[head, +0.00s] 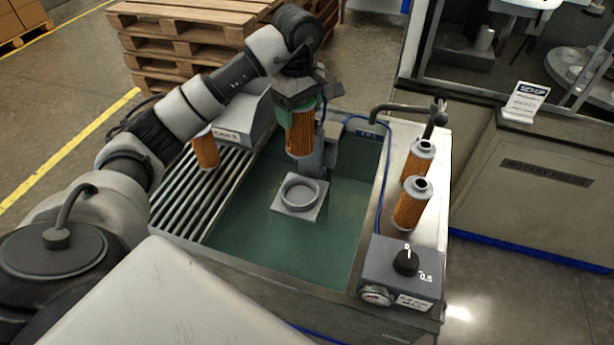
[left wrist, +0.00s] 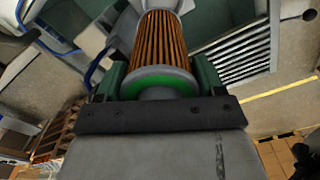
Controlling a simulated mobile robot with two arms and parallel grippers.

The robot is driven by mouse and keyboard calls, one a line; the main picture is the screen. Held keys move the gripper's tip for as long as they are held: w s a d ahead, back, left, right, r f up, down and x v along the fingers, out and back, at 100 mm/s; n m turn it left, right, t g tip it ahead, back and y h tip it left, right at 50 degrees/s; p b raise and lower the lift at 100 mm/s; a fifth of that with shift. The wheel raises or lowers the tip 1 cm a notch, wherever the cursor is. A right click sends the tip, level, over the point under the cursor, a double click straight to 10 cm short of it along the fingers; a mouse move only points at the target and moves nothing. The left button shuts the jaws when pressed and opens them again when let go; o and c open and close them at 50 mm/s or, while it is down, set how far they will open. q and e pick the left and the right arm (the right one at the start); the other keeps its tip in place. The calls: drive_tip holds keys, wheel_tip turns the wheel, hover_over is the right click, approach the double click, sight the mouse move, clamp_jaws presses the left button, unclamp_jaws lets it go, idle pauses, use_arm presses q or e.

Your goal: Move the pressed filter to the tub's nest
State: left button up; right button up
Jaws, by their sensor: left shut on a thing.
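My left gripper (head: 297,100) is shut on an orange pleated filter (head: 299,133) with grey end caps. It holds the filter upright over the tub (head: 265,247). In the left wrist view the filter (left wrist: 161,50) sits between the green fingers, with a green ring showing near its held end. The nest (head: 300,194), a grey ring on a square plate, stands in the tub, below and apart from the held filter in the head view. My right gripper is in neither view.
Two more filters (head: 412,203) stand on the tub's right ledge, behind a control box (head: 403,268) with a knob. Another filter (head: 206,152) stands at the slatted rack (head: 190,205) on the left, near a grey box-shaped unit (head: 243,115). Pallets (head: 185,45) are behind.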

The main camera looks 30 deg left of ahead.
sight(296, 137)
use_arm(q)
drive_tip(key=f, duration=0.2)
drive_tip(key=s+f+p, duration=0.1)
drive_tip(key=f, duration=0.3)
drive_tip(key=shift+s+f, duration=0.15)
drive_tip(key=shift+s, duration=0.1)
drive_tip(key=f, duration=0.1)
drive_tip(key=f+p, duration=0.1)
drive_tip(key=f, duration=0.3)
drive_tip(key=shift+w+f, duration=0.2)
drive_tip(key=shift+w, duration=0.1)
drive_tip(key=shift+f+p, duration=0.3)
drive_tip(key=shift+f, duration=2.4)
drive_tip(key=o, duration=1)
drive_tip(key=shift+c, duration=0.2)
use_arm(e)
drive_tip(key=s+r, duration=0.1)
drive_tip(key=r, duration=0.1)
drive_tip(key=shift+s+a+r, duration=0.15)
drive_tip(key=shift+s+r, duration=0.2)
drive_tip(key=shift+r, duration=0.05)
use_arm(q)
drive_tip(key=shift+r, duration=0.15)
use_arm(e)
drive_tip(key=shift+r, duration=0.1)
